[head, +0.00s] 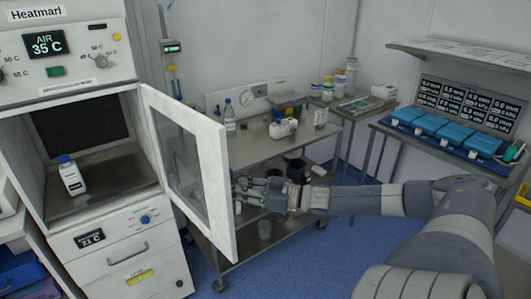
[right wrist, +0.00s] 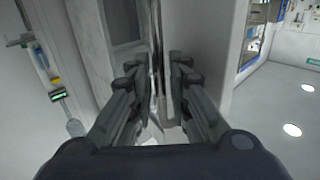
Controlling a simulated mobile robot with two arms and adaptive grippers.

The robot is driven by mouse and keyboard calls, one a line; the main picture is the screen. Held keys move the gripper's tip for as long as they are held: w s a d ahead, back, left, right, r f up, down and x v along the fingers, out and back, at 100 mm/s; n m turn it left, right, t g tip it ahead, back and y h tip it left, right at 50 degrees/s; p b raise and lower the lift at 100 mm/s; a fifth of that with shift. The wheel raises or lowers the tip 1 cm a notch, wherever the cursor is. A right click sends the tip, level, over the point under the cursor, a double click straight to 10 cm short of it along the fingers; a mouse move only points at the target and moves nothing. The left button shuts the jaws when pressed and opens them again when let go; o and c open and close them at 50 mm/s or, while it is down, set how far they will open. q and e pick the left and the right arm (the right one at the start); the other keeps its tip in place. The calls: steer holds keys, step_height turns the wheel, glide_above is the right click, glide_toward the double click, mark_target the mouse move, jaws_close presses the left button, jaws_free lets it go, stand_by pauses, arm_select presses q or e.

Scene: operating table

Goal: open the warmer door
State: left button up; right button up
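The warmer (head: 90,225) stands at the left in the head view, with its upper chamber exposed. Its white-framed glass door (head: 222,190) is hinged at the chamber's right side and stands swung well out. My right gripper (head: 243,189) is just right of the door's free edge in the head view, its fingers spread. In the right wrist view the fingers of my right gripper (right wrist: 158,68) stand apart, with a narrow vertical strip visible between them. I cannot tell whether they touch the door. My left gripper is not in view.
A white bottle with a blue cap (head: 71,176) stands inside the chamber. A steel cart (head: 262,150) with bottles and equipment stands behind the door and my right gripper. Blue floor (head: 300,260) shows free in front.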

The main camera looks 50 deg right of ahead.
steer(key=v, duration=1.1)
steer(key=shift+s, duration=0.25)
steer(key=shift+d+f, duration=0.1)
steer(key=shift+d, duration=0.1)
